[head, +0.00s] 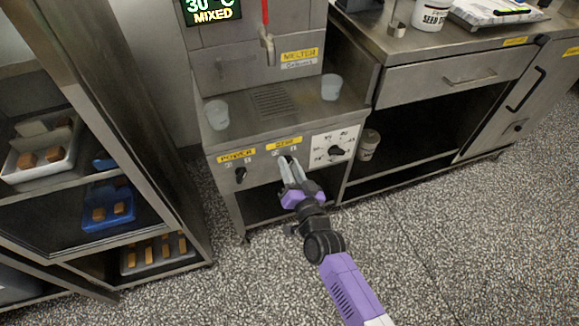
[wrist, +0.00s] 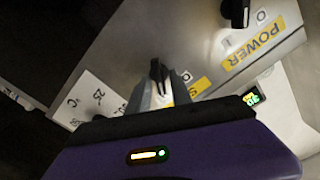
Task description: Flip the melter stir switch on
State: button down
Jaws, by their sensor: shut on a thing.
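The melter (head: 270,110) has a front panel with a yellow POWER label, a second yellow label that looks like STIR (head: 284,143), and a dial. The stir switch (wrist: 158,70) is a small black knob. My gripper (head: 289,166) is at this switch, its two pale fingers closed on the knob from the front. In the wrist view the knob's top shows between the fingertips. The fingers hide most of the switch in the head view, and its position mark is hard to read. The melter's display (head: 211,10) reads 30 °C MIXED.
The black power switch (head: 241,175) is left of my gripper; the temperature dial (head: 336,151) is to its right. Two cups (head: 217,115) stand on the melter's ledge. A rack (head: 190,225) with trays stands left, a steel counter (head: 455,75) right. The floor in front is clear.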

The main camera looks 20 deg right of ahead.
jog(key=c, duration=1.5)
grip_release()
jog(key=shift+s+p, duration=1.2)
jog(key=shift+s, duration=2.7)
jog(key=s+d+r+n+g, duration=0.15)
jog(key=s+r, duration=0.35)
jog(key=s, duration=0.8)
jog(key=s+d+r+n+g, duration=0.1)
jog(key=s+r+n, duration=0.35)
jog(key=s, duration=0.75)
jog(key=s+d+r+g, duration=0.1)
jog(key=s+r, duration=0.6)
jog(key=s, duration=0.6)
jog(key=r+p, duration=0.8)
jog(key=p, duration=0.1)
jog(key=r+p, duration=0.5)
jog(key=shift+w, duration=0.25)
